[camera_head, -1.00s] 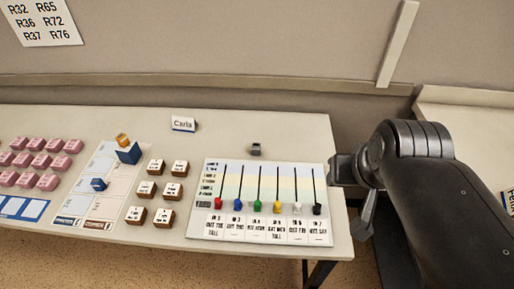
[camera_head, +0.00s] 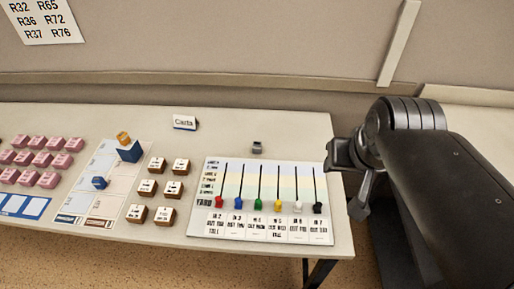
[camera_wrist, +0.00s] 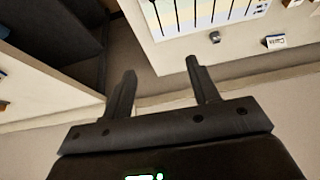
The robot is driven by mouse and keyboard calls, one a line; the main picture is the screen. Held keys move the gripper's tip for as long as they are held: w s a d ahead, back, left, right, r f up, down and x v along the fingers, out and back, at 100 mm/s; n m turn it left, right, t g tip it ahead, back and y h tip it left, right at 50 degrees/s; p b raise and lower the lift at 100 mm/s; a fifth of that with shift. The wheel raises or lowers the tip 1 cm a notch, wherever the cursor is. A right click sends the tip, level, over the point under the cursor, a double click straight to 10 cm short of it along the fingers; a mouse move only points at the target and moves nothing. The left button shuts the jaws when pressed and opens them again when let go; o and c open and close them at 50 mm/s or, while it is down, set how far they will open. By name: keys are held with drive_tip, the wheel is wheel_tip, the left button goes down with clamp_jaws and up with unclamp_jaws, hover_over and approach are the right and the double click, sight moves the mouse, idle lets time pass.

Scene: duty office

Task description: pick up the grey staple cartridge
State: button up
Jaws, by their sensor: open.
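The grey staple cartridge (camera_head: 257,147) is a small block on the white table, just behind the slider board. It also shows in the wrist view (camera_wrist: 214,37), above and beyond the right fingertip and apart from it. My gripper (camera_head: 350,180) is at the right edge of the table in the head view, right of the cartridge. In the wrist view my gripper (camera_wrist: 160,68) has its two fingers spread wide with nothing between them.
The slider board (camera_head: 211,190) with coloured knobs lies in front of the cartridge. A "Carla" name card (camera_head: 184,123) stands to the left. Brown blocks (camera_head: 147,188) and pink blocks (camera_head: 47,181) sit further left. The table behind the cartridge is clear up to the wall.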

drive_tip(key=w+a+g, duration=0.2)
drive_tip(key=w+a, duration=0.2)
drive_tip(key=w, duration=0.7)
drive_tip(key=g, duration=0.3)
hover_over(257, 143)
drive_tip(key=shift+m, duration=0.3)
drive_tip(key=f, duration=1.8)
drive_tip(key=shift+d+f, duration=0.2)
drive_tip(key=shift+f, duration=0.05)
drive_tip(key=f, duration=1.1)
drive_tip(key=shift+s+a, duration=0.1)
drive_tip(key=shift+a, duration=0.1)
drive_tip(key=c, duration=1.1)
